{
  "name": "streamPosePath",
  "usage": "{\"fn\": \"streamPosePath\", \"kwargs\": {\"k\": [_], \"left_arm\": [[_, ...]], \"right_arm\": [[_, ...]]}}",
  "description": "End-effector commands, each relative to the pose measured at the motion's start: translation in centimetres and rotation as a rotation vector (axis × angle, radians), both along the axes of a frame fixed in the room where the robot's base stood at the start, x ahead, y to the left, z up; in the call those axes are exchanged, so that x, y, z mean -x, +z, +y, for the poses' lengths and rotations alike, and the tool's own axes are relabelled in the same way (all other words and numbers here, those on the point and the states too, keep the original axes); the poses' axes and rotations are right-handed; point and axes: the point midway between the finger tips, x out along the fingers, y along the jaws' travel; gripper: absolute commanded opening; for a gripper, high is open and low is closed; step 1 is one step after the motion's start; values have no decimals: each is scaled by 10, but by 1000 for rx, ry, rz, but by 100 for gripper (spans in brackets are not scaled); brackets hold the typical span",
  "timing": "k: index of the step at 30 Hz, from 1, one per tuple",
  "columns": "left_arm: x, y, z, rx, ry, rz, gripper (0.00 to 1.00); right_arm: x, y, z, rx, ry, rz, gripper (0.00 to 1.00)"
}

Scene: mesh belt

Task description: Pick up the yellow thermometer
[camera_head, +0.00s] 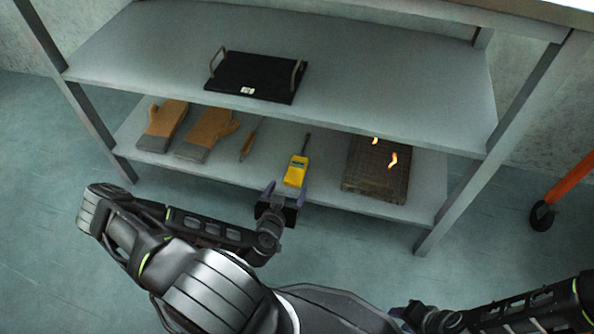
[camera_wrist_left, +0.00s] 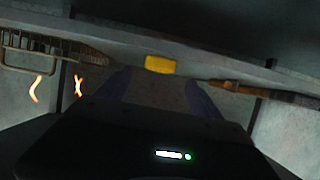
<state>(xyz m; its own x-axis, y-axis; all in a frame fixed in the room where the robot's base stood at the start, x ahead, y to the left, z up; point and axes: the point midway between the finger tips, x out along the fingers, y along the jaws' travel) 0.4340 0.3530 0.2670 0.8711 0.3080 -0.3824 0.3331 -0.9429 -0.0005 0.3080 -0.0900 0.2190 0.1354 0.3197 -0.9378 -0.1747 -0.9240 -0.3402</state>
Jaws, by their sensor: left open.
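The yellow thermometer (camera_head: 296,172) lies on the lower shelf (camera_head: 330,195), its dark thin probe pointing to the back. In the left wrist view its yellow body (camera_wrist_left: 160,64) shows ahead, between the two fingers. My left gripper (camera_head: 286,189) is open and empty at the shelf's front edge, just in front of the thermometer. Its fingers also show in the left wrist view (camera_wrist_left: 158,88), apart, with a gap to the yellow body. My right gripper (camera_head: 408,314) is at the bottom right, partly cut off; its jaws are unclear.
Left of the thermometer lie a wooden-handled tool (camera_head: 249,143) and two tan-and-grey gloves (camera_head: 207,130). On the right is a dark mesh belt (camera_head: 375,180) with flame-like marks. The upper shelf (camera_head: 400,95) overhangs, carrying a black tray (camera_head: 258,78). A shelf leg (camera_head: 450,215) stands right.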

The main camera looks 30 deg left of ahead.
Motion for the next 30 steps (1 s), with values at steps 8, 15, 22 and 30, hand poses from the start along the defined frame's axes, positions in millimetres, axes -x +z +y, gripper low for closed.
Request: {"fn": "streamPosePath", "kwargs": {"k": [8,15,22,30], "left_arm": [[-1,-1,0,0,-1,0,75],[-23,-16,7,3,2,-3,75],[-45,-21,14,2,-1,-1,75],[-46,-20,15,1,-1,1,75]], "right_arm": [[0,-1,0,0,0,-1,36],[-3,-22,0,0,-3,-6,36],[-6,-29,-1,-3,-6,-8,36],[-6,-27,-1,-3,-4,-8,36]]}}
